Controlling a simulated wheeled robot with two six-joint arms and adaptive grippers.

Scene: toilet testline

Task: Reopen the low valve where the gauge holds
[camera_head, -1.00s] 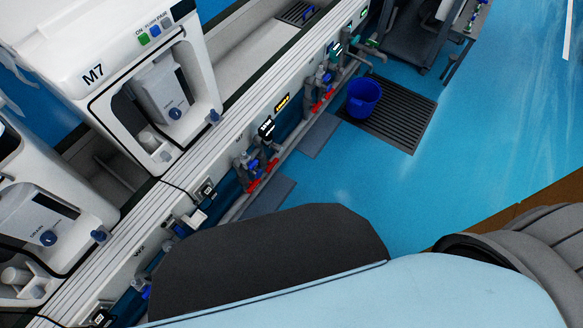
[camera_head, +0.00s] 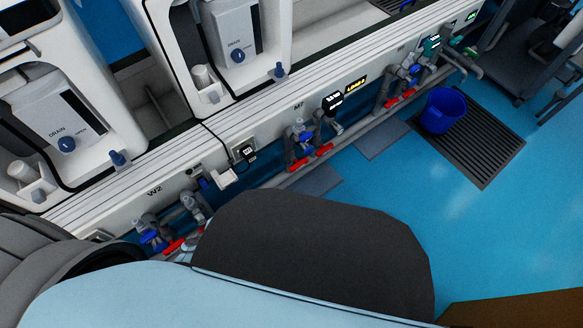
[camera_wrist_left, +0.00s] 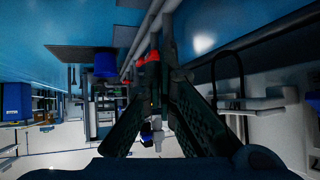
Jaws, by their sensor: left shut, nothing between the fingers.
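Low valves with red handles and blue knobs sit on grey pipes along the wall foot. One red handle (camera_head: 318,151) is under the M7 label, another (camera_head: 402,97) is further right, and a third (camera_head: 173,245) is at W2, partly hidden by my arm. A small black display (camera_head: 333,101), perhaps a gauge, is above the M7 valve; its reading is too small to tell. My left gripper (camera_wrist_left: 160,62) is shut and empty in the left wrist view. A red valve handle (camera_wrist_left: 152,58) shows at its fingertips; I cannot tell whether they touch. My right gripper is not in view.
A blue bucket (camera_head: 442,110) stands on a dark floor grate (camera_head: 480,150). White toilet test units with DRAIN panels (camera_head: 62,115) line the bench. A yellow-lettered sign (camera_head: 356,83) is on the wall. The blue floor right of the pipes is mostly clear.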

